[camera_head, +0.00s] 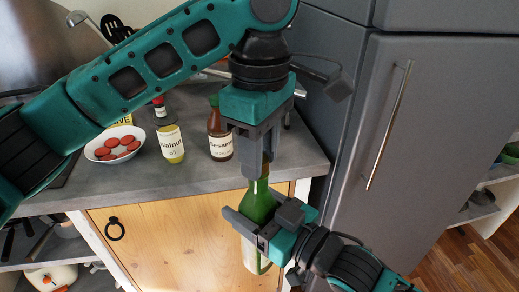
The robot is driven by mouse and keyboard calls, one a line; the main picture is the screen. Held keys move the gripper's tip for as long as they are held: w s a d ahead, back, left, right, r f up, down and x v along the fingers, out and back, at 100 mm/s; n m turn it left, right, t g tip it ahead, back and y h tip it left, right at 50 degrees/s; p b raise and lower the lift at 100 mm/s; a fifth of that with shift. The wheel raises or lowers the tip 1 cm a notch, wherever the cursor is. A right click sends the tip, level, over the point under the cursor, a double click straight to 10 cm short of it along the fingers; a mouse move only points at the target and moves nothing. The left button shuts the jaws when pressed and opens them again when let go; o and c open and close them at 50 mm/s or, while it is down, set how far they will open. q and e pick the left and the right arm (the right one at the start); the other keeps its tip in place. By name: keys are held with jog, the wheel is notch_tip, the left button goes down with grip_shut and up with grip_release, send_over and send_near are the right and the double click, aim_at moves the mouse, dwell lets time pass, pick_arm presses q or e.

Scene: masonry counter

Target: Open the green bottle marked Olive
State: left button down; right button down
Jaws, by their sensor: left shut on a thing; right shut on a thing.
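A green bottle (258,205) is held upright in the air in front of the counter's front edge. Its label is turned mostly out of sight and cannot be read. My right gripper (262,229) is shut around the bottle's body from the right. My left gripper (262,160) points down over the bottle from above and is shut at its top. The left fingers hide the cap and most of the neck, so I cannot tell whether the cap is still on.
On the grey counter (270,178) stand a bottle labelled Walnut oil (171,143), a brown bottle labelled Sesame (220,147) and a white bowl (92,150) with red round pieces. A grey fridge (440,130) is at the right. A wooden cabinet door (175,245) is below.

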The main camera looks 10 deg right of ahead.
pick_arm(q)
jog(key=shift+a+r, duration=0.1)
jog(key=shift+r, duration=0.1)
jog(key=shift+r, duration=0.95)
